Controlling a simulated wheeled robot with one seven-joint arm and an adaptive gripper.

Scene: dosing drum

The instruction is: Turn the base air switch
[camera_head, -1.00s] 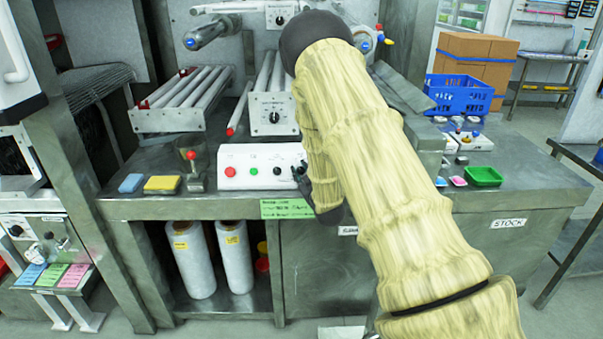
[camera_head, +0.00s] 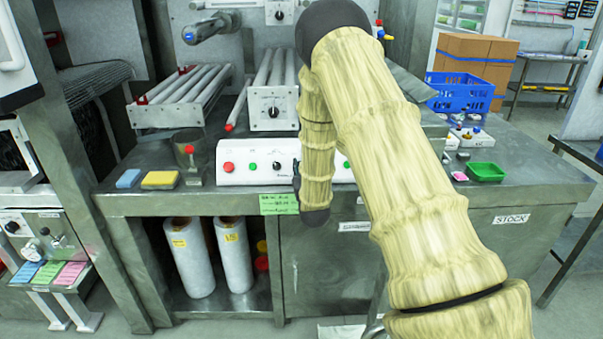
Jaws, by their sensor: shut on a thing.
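The white control box (camera_head: 245,162) stands on the front of the steel bench. Its face carries a red button (camera_head: 228,167), a green button (camera_head: 252,167) and a black knob (camera_head: 277,167). My gripper (camera_head: 296,178) is at the box's front face, just right of that knob. Only a dark sliver of it shows beside my arm's covered wrist. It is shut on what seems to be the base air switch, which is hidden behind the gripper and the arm. The switch's angle cannot be seen.
A grey box with a black dial (camera_head: 273,112) stands behind the control box. A red-knobbed lever (camera_head: 191,165), a yellow pad (camera_head: 160,180) and a blue pad (camera_head: 129,179) are to the left. A green tray (camera_head: 485,172) and blue crate (camera_head: 459,93) are to the right.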

